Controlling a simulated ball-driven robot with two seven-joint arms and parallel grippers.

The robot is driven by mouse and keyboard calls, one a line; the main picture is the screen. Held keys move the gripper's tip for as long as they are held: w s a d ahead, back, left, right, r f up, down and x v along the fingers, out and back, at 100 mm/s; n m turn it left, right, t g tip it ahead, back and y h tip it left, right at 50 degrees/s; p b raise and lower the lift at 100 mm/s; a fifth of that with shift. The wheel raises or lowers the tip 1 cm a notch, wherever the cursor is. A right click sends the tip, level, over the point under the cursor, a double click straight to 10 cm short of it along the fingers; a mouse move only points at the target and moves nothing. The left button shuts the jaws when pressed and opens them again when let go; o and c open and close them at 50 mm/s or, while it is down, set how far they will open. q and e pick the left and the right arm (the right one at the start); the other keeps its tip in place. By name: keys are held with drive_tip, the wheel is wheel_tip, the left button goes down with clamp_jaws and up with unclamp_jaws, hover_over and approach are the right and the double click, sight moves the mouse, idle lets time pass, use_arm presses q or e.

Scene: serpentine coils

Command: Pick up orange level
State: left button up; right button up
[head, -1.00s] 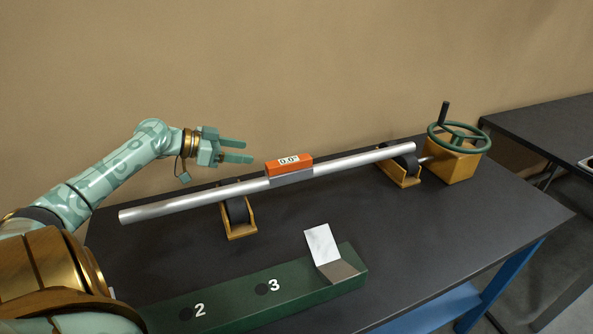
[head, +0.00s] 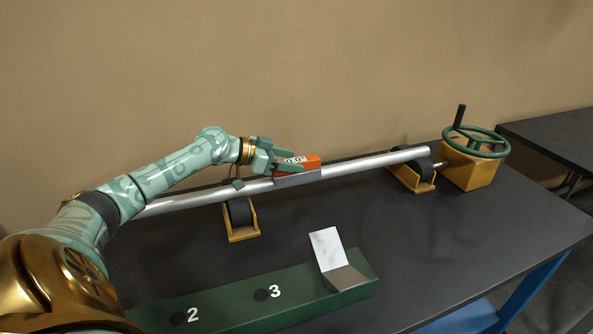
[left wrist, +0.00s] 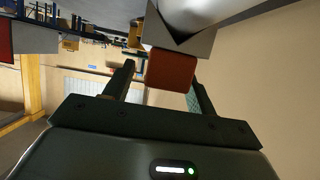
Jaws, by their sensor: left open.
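The orange level (head: 311,162) is a small block with a "0.0°" display. It sits on a grey base (head: 298,179) on top of the silver pipe (head: 365,162). My left gripper (head: 287,158) is open at the left end of the level, and its fingers partly cover the display. In the left wrist view the level (left wrist: 170,69) shows as a red-orange block between the two open fingers (left wrist: 160,82), below the grey base and the pipe. I cannot tell whether a finger touches it. My right gripper is not in view.
The pipe rests on two yellow roller stands (head: 240,222) (head: 412,178). A yellow box (head: 468,168) with a green handwheel (head: 476,141) stands at the right. A green block (head: 225,308) numbered 2 and 3 carries a bent metal plate (head: 328,249). The dark tabletop (head: 470,225) is clear at the right front.

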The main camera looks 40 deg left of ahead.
use_arm(q)
clamp_jaws()
